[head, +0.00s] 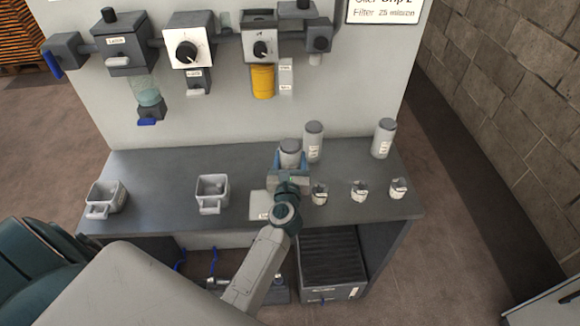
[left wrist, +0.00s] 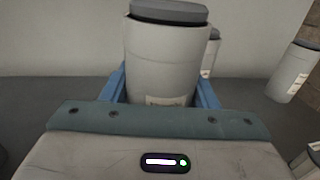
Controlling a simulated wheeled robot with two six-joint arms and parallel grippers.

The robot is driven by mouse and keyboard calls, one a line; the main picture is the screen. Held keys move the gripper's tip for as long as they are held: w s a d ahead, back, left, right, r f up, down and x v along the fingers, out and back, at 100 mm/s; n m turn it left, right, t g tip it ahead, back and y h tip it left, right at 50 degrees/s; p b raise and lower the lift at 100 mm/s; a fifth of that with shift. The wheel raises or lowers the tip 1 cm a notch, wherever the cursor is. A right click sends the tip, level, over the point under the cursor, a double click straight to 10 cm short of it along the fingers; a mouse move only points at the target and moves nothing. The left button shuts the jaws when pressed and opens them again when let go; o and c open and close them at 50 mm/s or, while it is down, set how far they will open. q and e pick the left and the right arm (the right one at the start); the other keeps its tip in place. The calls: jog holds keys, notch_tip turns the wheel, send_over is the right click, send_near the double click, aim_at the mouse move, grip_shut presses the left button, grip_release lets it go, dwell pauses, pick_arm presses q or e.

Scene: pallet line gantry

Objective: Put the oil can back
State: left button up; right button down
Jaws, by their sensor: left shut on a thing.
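A light grey cylindrical can with a darker grey lid (head: 289,151) is between the blue fingers of my left gripper (head: 289,168), which is shut on it. In the left wrist view the can (left wrist: 166,55) is upright and close, with part of a label low on its side; its base is hidden by the gripper. I cannot tell whether it touches the bench. Two similar cans stand at the back of the bench: one (head: 314,143) just behind and right of the held can, the other (head: 383,140) further right. My right gripper is not in view.
The dark grey bench (head: 160,170) holds two handled grey cups, left (head: 106,198) and middle (head: 212,192), and three small labelled pots along the right (head: 359,191). A pale square (head: 259,205) lies left of my gripper. Regulators and a yellow filter bowl (head: 262,82) hang on the panel.

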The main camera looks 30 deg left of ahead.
aim_at(290, 168)
pick_arm(q)
notch_tip(290, 168, down, 3)
jog(key=shift+f, duration=0.15)
jog(key=shift+s+b, duration=0.1)
jog(key=shift+b, duration=0.2)
jog(key=shift+f, duration=0.2)
jog(key=o, duration=1.2)
jog(key=shift+r, duration=0.1)
